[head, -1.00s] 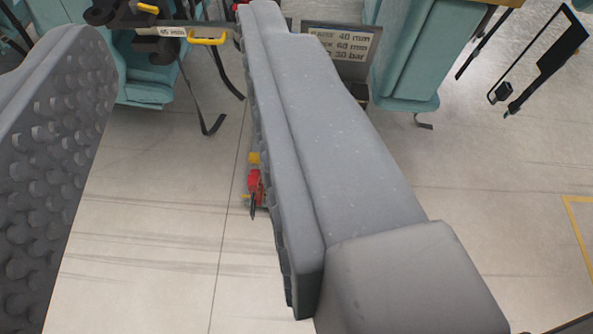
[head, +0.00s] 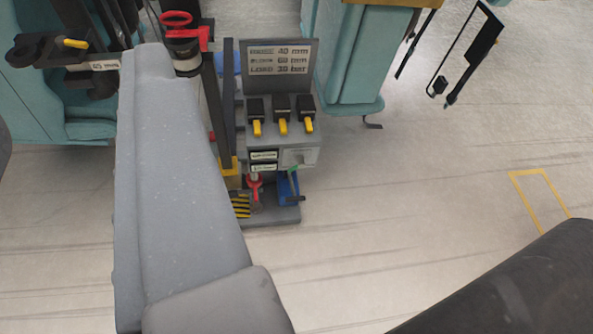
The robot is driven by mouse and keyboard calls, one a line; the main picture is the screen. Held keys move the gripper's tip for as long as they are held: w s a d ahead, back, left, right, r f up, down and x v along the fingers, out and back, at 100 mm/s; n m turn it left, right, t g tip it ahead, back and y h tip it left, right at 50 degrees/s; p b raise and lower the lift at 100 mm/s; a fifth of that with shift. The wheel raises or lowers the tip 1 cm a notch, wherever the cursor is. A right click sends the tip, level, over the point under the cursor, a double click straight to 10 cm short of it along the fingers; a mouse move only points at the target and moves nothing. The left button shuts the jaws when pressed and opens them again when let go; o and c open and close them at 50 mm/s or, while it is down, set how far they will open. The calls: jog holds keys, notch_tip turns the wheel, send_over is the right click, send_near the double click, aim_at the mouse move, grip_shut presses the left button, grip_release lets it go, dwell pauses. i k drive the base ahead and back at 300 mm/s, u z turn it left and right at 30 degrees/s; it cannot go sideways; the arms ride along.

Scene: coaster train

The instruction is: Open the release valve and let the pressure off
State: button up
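A pump unit (head: 310,158) stands on the floor right of my near finger. Its panel carries a sign (head: 282,68) reading 40 mm, 60 mm and what looks like 30 bar, above three black levers with yellow ends (head: 283,125). Low on the unit are a small red handle (head: 254,188) and a blue part with a green piece (head: 289,187). I cannot tell which part is the release valve. My gripper (head: 75,92) is open, its grey right finger large in the middle left and only a sliver of the left finger showing.
A red ring-topped cylinder (head: 183,42) stands behind the finger. Teal bodies stand at the back left (head: 55,105) and back centre (head: 355,60). A dark rounded shape (head: 510,290) fills the lower right. Pale floor is free on the right, with a yellow outline (head: 527,173).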

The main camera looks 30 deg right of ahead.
aim_at(301, 163)
jog(key=z, duration=0.05)
jog(key=k, duration=0.85)
jog(key=z, duration=0.5)
jog(key=i, duration=1)
jog(key=u, duration=0.05)
